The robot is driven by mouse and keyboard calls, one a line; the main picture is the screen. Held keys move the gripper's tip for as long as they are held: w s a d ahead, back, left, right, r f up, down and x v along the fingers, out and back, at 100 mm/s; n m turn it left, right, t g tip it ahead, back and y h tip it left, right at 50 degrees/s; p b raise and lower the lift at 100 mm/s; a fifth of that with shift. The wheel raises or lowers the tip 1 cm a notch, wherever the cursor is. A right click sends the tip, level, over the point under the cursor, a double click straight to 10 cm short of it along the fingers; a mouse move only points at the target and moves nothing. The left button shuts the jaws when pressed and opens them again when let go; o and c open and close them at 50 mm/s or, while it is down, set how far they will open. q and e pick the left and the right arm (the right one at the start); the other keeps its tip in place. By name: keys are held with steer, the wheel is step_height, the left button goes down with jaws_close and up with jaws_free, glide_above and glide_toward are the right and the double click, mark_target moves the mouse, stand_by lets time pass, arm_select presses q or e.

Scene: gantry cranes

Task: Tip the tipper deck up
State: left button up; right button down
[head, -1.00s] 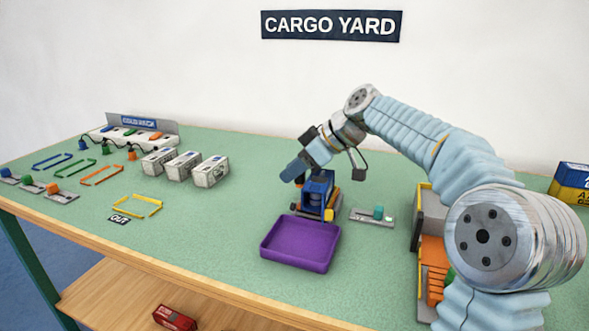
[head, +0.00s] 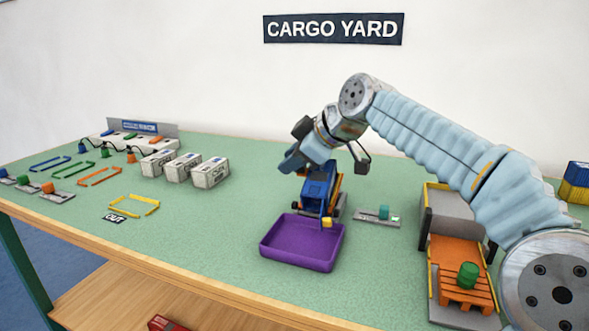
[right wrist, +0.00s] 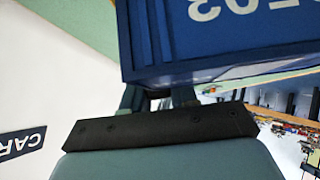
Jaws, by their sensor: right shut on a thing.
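The tipper (head: 318,190), with its blue deck and yellow-orange side parts, stands behind the purple tray (head: 300,264). The deck looks tilted, its front end low over the tray's back edge. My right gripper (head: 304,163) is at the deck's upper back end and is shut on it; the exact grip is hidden. In the right wrist view the blue deck (right wrist: 215,45) with upside-down white digits fills the top, close to a dark gripper pad (right wrist: 160,129). My left gripper is not in view.
A grey plate with a teal block (head: 384,212) lies right of the tipper. White crates (head: 210,172) and coloured frames are at left.

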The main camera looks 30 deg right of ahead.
steer(key=shift+s+a+r+n+t+h+b, duration=0.6)
steer(key=shift+s+a+r+t+b, duration=0.25)
steer(key=shift+a+b, duration=0.2)
steer(key=shift+a, duration=0.1)
steer(key=c, duration=1)
jaws_free()
steer(key=shift+o, duration=0.2)
steer(key=shift+s+r, duration=0.1)
